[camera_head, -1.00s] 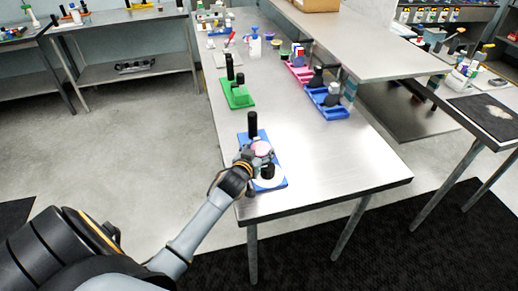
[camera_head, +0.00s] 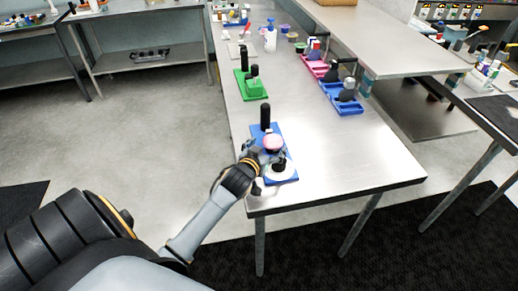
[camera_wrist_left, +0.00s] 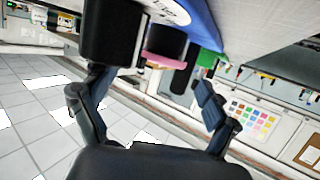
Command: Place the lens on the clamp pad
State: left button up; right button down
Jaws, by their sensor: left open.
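The lens, a pink disc (camera_head: 273,141), shows in the head view on the blue base (camera_head: 288,174), in front of a tall black post (camera_head: 265,117). In the left wrist view, which is tipped over, the pink lens (camera_wrist_left: 163,60) lies against the free end of a short black cylinder (camera_wrist_left: 166,41), which looks like the clamp pad. My left gripper (camera_head: 262,157) is open beside the base; its fingers (camera_wrist_left: 150,88) are spread and apart from the lens, with nothing between them. My right gripper is not in view.
Another black cylinder (camera_wrist_left: 112,30) stands close to my left fingers, near a white disc (camera_wrist_left: 170,8). A green module (camera_head: 251,87) and a blue tray (camera_head: 346,103) stand farther back. The steel table (camera_head: 345,155) is clear to the right.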

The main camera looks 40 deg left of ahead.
aim_at(262, 208)
pick_arm(q)
jog(key=b+v, duration=0.1)
jog(key=v, duration=0.7)
jog(key=shift+s+r, duration=0.15)
jog(key=shift+s, duration=0.2)
jog(key=shift+s+d+f, duration=0.15)
jog(key=shift+d+f, duration=0.05)
jog(key=shift+f, duration=0.05)
jog(key=s+d+f+g, duration=0.1)
jog(key=s+d+f, duration=0.1)
jog(key=s, duration=0.1)
jog(key=s+d+f+m+g+h, duration=0.1)
jog(key=s+d+f+g, duration=0.1)
jog(key=s+d, duration=0.1)
jog(key=s+d+f+m+g, duration=0.1)
jog(key=s+d+f+g, duration=0.1)
jog(key=s, duration=0.1)
jog(key=shift+s+d+f+h, duration=0.2)
jog(key=shift+f+h, duration=0.1)
jog(key=shift+h, duration=0.1)
jog(key=s+d+f+m+g+h, duration=0.25)
jog(key=s+d+g, duration=0.4)
jog(key=s, duration=0.65)
notch_tip(262, 208, down, 29)
jog(key=s+b, duration=0.2)
jog(key=s+a+f+g+b, duration=0.1)
jog(key=s+a+f, duration=0.1)
jog(key=s+f, duration=1.4)
jog(key=shift+s+m+g+y, duration=0.2)
jog(key=shift+m+g+y, duration=0.15)
